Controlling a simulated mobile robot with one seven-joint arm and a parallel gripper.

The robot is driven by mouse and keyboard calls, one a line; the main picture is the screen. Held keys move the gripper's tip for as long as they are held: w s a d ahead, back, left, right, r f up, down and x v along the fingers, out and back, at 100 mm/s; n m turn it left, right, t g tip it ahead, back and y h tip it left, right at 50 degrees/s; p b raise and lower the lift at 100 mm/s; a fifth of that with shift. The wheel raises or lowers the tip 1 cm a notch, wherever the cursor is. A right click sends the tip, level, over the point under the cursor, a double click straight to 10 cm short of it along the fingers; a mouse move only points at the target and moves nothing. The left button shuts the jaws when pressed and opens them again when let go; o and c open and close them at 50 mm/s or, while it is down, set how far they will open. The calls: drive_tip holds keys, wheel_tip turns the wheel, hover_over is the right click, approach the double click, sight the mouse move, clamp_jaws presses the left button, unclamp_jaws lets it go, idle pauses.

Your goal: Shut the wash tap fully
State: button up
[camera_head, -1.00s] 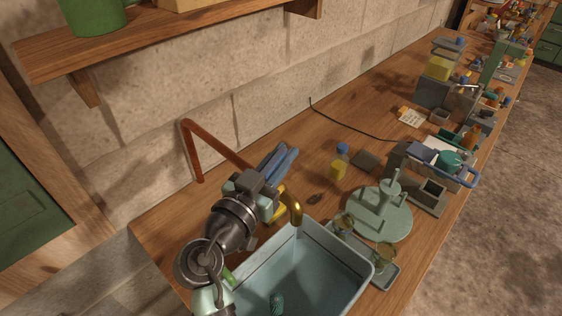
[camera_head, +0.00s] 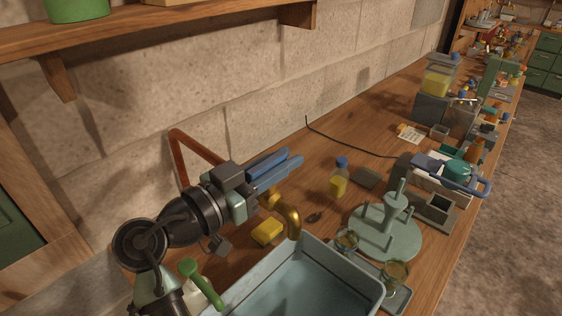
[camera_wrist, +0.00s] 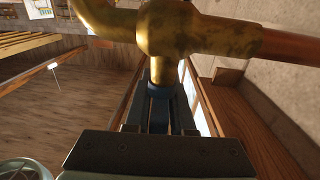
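In the wrist view the tap's brass body (camera_wrist: 172,30) fills the top, with a stem running down towards my fingers. In the wrist view the fingers (camera_wrist: 160,112) flank a dark blue part below the stem. Contact cannot be told. The tap's handle is not clearly seen.
The pale blue sink (camera_head: 240,287) stands below the tap. A yellow sponge (camera_head: 267,232) and a green-handled tool (camera_head: 200,282) lie close by. A yellow bottle (camera_head: 338,181) and a grey-green stand (camera_head: 390,232) are to the right. The stone wall is behind.

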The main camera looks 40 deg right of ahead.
drive_tip(key=o, duration=0.3)
drive_tip(key=shift+o, duration=0.2)
drive_tip(key=s+a+b, duration=0.1)
drive_tip(key=a+b, duration=0.2)
drive_tip(key=a, duration=1)
drive_tip(key=shift+s, duration=0.1)
